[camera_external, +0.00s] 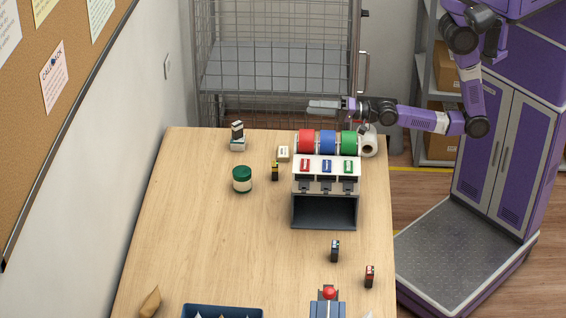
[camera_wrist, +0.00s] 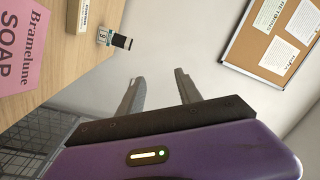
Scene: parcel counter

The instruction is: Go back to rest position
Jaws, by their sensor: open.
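My gripper (camera_external: 325,107) is stretched out over the far edge of the wooden table (camera_external: 200,240), behind the tape dispenser unit. In the wrist view my gripper (camera_wrist: 160,92) shows two grey fingers spread apart with nothing between them. The fingers point toward the white wall. My purple arm reaches in from the right in the external view, with the forearm roughly level.
The dispenser (camera_external: 325,170) with red, blue and green rolls stands below my gripper in the picture. A green-lidded jar (camera_external: 242,180) and small stamps stand on the table. A wire cage (camera_external: 275,65) stands behind. A corkboard (camera_wrist: 275,40) hangs on the wall.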

